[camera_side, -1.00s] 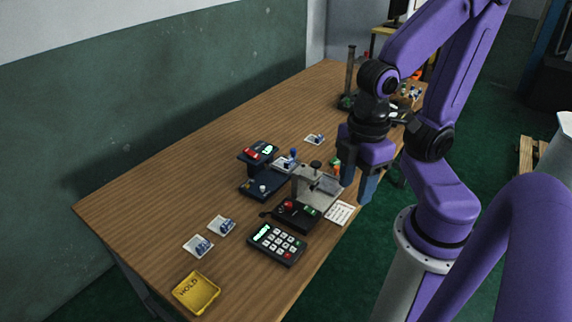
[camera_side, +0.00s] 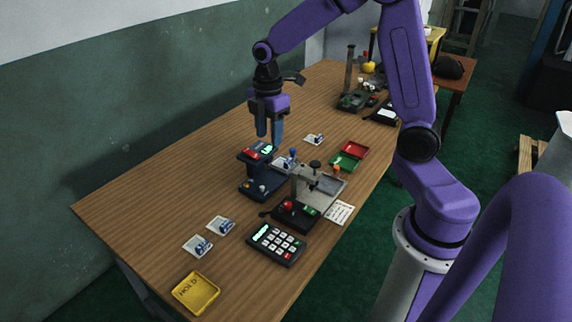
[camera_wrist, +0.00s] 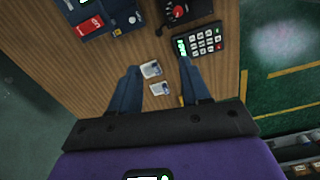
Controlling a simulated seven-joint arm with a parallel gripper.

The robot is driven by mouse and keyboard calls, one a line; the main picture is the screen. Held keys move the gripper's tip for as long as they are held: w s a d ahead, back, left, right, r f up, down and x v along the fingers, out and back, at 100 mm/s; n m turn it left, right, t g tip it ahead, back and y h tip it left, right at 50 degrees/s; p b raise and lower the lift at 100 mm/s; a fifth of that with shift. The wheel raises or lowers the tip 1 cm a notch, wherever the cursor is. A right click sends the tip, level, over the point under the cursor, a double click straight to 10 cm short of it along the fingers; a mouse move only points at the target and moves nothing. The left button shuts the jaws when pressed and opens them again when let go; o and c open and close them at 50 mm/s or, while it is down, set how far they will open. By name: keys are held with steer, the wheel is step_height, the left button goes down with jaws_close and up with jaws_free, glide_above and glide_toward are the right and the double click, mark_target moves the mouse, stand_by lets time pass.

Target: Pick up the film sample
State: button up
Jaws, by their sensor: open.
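Several film samples show as small pale cards with blue marks. Two lie flat near the front left of the table in the side view, one farther forward (camera_side: 198,246) and one just behind it (camera_side: 221,226). Another sample (camera_side: 314,139) lies farther back. A card with similar marks (camera_side: 284,163) sits at the dark blue device. My gripper (camera_side: 269,139) is open and empty, above the table behind the dark blue device. In the wrist view, two samples (camera_wrist: 151,69) (camera_wrist: 159,89) appear between the spread fingers (camera_wrist: 158,68), well below them.
The dark blue device (camera_side: 262,187), metal fixture (camera_side: 322,196) and keypad (camera_side: 276,243) crowd the table's middle and right. A yellow HOLD tray (camera_side: 195,293) sits at the front corner. Red (camera_side: 354,149) and green (camera_side: 343,163) trays lie behind the fixture. The table's left side is clear.

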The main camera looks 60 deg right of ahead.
steer(key=w+d+f+n, duration=0.1)
steer(key=w+d+f, duration=0.15)
steer(key=d, duration=0.25)
steer(key=w+d+f, duration=0.1)
steer(key=w+d, duration=0.2)
steer(key=d, duration=0.2)
steer(key=n, duration=0.1)
glide_above(289, 160)
step_height(289, 160, down, 2)
steer(key=f, duration=1.2)
steer(key=shift+a, duration=0.25)
steer(key=shift+d+f, duration=0.2)
steer(key=shift+f, duration=2.5)
jaws_close()
